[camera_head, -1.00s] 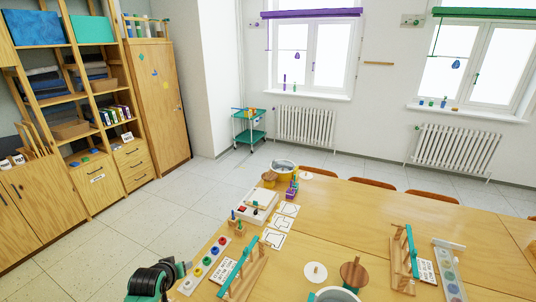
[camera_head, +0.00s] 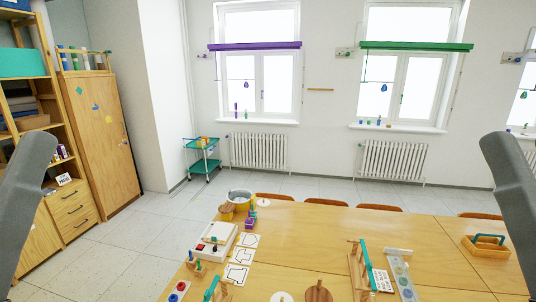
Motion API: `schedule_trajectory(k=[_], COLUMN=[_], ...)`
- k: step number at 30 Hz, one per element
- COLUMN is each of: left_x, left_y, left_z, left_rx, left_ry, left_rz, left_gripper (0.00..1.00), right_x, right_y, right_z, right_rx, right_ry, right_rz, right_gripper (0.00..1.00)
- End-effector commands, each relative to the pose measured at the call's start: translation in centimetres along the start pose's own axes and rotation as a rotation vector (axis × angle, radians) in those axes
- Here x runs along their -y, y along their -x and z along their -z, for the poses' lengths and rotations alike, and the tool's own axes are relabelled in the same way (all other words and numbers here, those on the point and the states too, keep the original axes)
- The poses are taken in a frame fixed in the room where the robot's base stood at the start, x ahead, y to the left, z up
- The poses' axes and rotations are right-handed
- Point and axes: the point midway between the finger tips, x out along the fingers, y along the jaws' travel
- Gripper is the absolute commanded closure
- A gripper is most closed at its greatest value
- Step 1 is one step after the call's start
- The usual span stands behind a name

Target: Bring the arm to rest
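A grey link of my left arm (camera_head: 25,200) rises at the left edge, and a grey link of my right arm (camera_head: 512,190) rises at the right edge. Both stand raised in front of the room and are cut off by the picture's edges. Neither gripper shows, so I cannot see fingers or anything held. Neither visible link touches the table (camera_head: 330,235).
The table bears a white box (camera_head: 214,238), outlined cards (camera_head: 240,255), a metal pot (camera_head: 239,197), a wooden rack (camera_head: 358,270) and a wooden tray with a green handle (camera_head: 487,246). A teal trolley (camera_head: 203,158) stands behind. The table's middle right is mostly clear.

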Motion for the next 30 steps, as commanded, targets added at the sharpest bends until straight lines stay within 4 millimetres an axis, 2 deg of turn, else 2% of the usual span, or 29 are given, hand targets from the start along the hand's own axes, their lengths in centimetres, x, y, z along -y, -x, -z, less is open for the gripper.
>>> schedule_trajectory(k=[1, 9, 12, 16, 30], left_x=[0.0, 0.1, 0.1, 0.2, 0.2], left_y=[-3.4, -11.9, -13.8, -14.6, -14.3], left_z=[3.1, 10.9, 12.6, 13.3, 13.0], left_rx=[-0.001, 0.001, 0.001, 0.002, 0.001], left_ry=[0.000, 0.002, 0.002, 0.002, 0.002], left_rz=[0.001, 0.001, 0.001, 0.002, 0.002], left_gripper=[0.45, 0.45, 0.45, 0.45, 0.45], right_x=[0.0, 0.0, -0.1, -0.1, -0.1], right_y=[-3.4, -11.9, -13.7, -14.5, -14.2], right_z=[3.3, 11.1, 12.8, 13.5, 13.2], right_rx=[-0.005, -0.003, -0.003, -0.003, -0.002], right_ry=[0.000, 0.000, 0.000, 0.000, 0.000], right_rz=[0.000, 0.000, 0.000, 0.000, 0.000], right_gripper=[0.50, 0.50, 0.50, 0.50, 0.50])
